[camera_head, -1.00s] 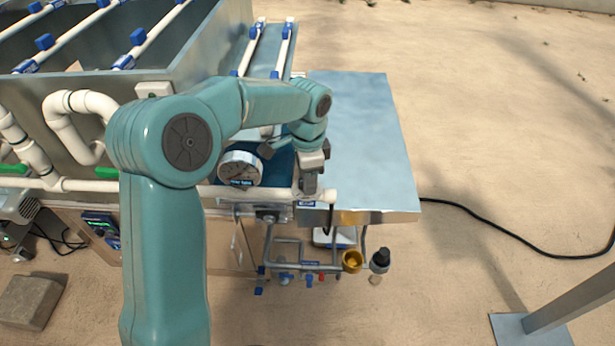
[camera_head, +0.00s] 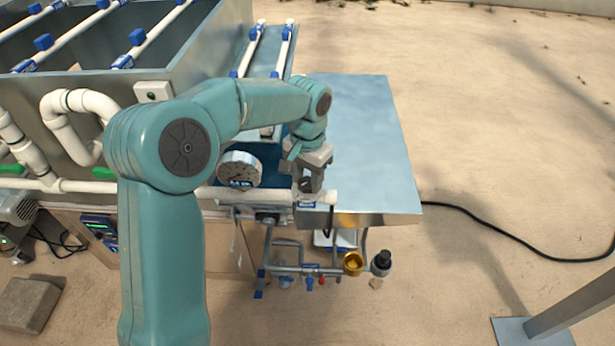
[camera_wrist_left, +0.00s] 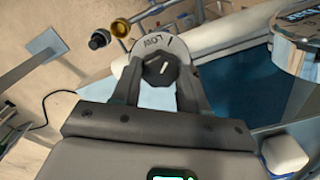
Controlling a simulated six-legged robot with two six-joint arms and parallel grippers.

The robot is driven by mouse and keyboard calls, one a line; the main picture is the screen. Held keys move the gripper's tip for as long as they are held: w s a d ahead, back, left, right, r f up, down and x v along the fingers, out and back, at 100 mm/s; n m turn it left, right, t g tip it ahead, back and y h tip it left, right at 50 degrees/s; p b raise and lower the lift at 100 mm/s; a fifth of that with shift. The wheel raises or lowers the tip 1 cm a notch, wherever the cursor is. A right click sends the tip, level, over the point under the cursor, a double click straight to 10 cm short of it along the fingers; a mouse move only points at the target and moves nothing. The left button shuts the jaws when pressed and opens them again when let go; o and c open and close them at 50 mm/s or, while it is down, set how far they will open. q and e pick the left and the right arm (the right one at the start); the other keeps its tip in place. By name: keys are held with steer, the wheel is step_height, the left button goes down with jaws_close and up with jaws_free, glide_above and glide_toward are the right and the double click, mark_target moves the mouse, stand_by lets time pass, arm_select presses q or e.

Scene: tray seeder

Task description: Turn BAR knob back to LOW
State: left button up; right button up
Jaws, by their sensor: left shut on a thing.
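The BAR knob (camera_wrist_left: 160,69) is a dark faceted knob with a white pointer line, seen in the left wrist view. The pointer slants slightly right of straight up there, roughly toward a tick beside the word LOW. The round pale dial plate (camera_wrist_left: 150,44) behind it shows LOW upside down. My left gripper (camera_wrist_left: 160,66) is shut on the knob, one finger on each side. In the head view my left gripper (camera_head: 308,188) points down at the white pipe's right end and hides the knob. My right gripper is not in view.
A round gauge (camera_head: 240,169) stands close left of the gripper; a white pipe (camera_head: 250,194) runs beneath. A flat metal table (camera_head: 365,140) lies to the right. Below hang a rack with a brass cup (camera_head: 353,263) and a black-capped fitting (camera_head: 381,261).

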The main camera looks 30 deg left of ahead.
mark_target(307, 182)
arm_select(q)
steer(key=shift+w+r, duration=0.1)
steer(key=shift+r, duration=0.05)
stand_by(0.4)
steer(key=o, duration=1.1)
steer(key=shift+c, duration=0.2)
step_height(307, 182, up, 16)
steer(key=p, duration=0.1)
steer(key=shift+r, duration=0.1)
